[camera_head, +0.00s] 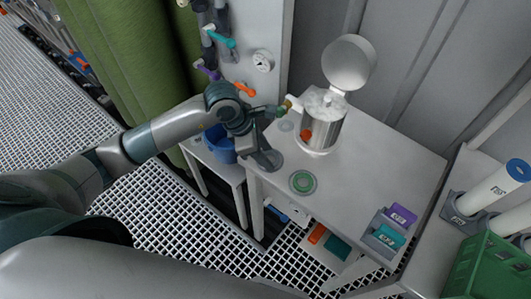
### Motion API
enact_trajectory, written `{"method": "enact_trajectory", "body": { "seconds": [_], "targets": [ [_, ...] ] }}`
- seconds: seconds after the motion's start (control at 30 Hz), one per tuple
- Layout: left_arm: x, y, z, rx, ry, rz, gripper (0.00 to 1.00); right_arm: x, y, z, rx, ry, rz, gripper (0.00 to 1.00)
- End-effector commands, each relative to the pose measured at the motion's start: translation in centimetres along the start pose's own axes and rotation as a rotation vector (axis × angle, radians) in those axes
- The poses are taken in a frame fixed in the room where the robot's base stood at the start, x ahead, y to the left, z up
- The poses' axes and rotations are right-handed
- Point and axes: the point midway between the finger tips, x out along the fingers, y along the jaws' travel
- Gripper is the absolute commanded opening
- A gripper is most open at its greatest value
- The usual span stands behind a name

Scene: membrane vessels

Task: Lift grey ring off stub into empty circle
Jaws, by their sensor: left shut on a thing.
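A steel vessel (323,132) stands on the white table, its round lid raised and white foam at its top. A short pale stub (293,103) sticks out from its upper left side. My left gripper (276,110) reaches in from the left and is shut at the outer end of the stub. The grey ring is too small and too covered by the fingers to make out clearly. A pale circle (286,126) and a grey round spot (274,160) lie on the table left of the vessel. My right gripper is out of view.
The white table (365,165) is clear in its middle. Purple and teal labelled boxes (390,232) stand at its front right edge. A blue bucket (220,145) is behind my wrist. Coloured valve handles (222,39) line the wall panel. A green crate (485,270) is at lower right.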

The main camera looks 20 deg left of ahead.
Motion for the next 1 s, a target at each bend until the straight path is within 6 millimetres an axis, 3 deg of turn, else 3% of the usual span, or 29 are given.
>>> {"method": "enact_trajectory", "body": {
  "seconds": [0.23, 0.27, 0.33, 0.77, 1.0],
  "targets": [
    [0.1, -0.1, -0.1, -0.001, 0.002, -0.002, 0.21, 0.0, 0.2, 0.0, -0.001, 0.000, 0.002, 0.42],
    [0.1, -0.1, -0.1, -0.001, 0.002, -0.002, 0.46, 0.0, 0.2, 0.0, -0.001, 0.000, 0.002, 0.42],
    [0.1, -0.1, -0.1, -0.001, 0.002, -0.002, 0.63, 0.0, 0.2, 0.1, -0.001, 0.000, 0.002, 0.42],
    [-0.3, 0.0, -0.1, 0.000, 0.001, 0.000, 0.63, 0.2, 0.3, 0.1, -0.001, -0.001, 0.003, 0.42],
    [-2.6, 0.1, -0.1, 0.002, 0.001, 0.002, 0.63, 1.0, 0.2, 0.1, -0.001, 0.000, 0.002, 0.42]
  ]
}}
